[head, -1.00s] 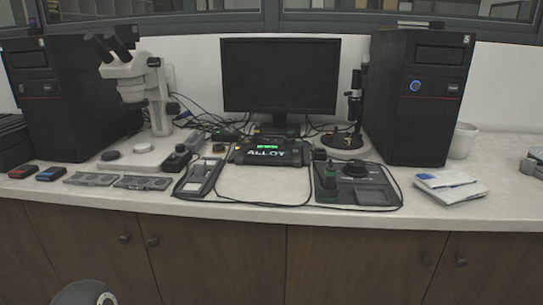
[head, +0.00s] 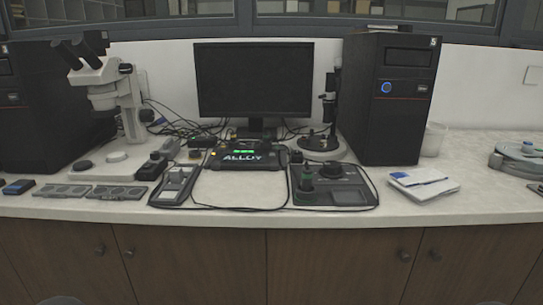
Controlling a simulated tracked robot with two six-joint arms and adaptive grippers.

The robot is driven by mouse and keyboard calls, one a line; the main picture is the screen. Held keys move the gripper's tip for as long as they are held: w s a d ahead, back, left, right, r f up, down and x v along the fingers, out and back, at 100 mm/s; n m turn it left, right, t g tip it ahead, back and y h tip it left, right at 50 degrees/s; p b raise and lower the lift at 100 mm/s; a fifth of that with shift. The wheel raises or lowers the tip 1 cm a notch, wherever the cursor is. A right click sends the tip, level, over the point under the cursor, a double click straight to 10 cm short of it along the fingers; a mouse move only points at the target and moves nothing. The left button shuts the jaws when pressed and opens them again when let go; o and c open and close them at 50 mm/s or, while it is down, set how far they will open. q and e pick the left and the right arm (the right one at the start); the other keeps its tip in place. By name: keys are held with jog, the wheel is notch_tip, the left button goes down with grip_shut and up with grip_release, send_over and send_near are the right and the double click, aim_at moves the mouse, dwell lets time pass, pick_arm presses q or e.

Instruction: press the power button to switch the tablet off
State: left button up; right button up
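No object is clearly recognisable as a tablet, and no tablet power button can be made out. A black device marked ALLOY (head: 246,157) sits at the middle of the bench with small green lit marks on top. A flat black unit (head: 333,188) with a knob, a green part and a small dark screen lies right of it. Neither of my grippers is in view, so their state is hidden.
A dark monitor (head: 253,80) stands behind. A black computer tower (head: 391,100) with a lit blue button stands right. A microscope (head: 112,95) stands left. White papers (head: 422,184) lie on the right; a grey coiled object (head: 518,160) sits at far right. Cables cross the bench.

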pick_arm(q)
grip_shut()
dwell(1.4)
